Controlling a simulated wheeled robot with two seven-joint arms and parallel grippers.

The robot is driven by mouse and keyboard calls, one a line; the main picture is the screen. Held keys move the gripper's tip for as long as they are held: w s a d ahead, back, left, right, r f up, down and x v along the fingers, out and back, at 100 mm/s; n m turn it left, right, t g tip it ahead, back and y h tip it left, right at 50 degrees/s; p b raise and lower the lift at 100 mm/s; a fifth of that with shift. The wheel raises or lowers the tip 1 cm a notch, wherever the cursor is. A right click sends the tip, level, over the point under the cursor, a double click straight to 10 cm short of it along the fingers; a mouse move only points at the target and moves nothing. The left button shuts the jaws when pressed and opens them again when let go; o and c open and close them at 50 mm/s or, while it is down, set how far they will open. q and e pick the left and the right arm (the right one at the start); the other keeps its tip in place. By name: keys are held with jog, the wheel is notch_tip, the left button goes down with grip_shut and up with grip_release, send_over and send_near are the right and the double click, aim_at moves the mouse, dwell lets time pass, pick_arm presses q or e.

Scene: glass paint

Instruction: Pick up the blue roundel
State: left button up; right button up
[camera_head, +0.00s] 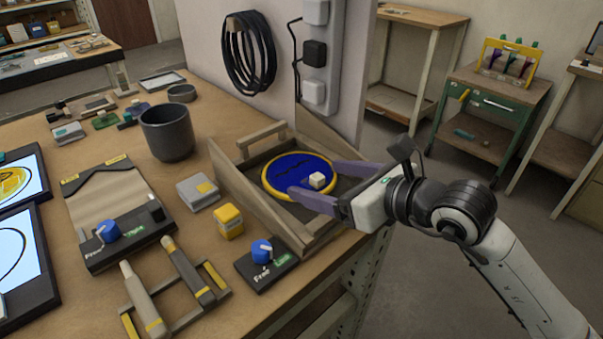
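The blue roundel (289,167) is a flat blue disc with a yellow rim. It lies in a wooden tray (240,199) with raised sides and handles. A small cream cube (317,181) sits on its right part. My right gripper (311,180) reaches in from the right with its two purple fingers apart, one by the disc's far right edge and one over its near edge. The cube is between the fingers. I cannot tell whether the fingers touch the disc. My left gripper is not in view.
A dark pot (167,132), a yellow block (228,221) and a blue-knobbed box (264,261) stand left of and in front of the tray. A wall panel with sockets (315,55) rises behind it. The table's right edge is close to the tray.

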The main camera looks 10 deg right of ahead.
grip_shut()
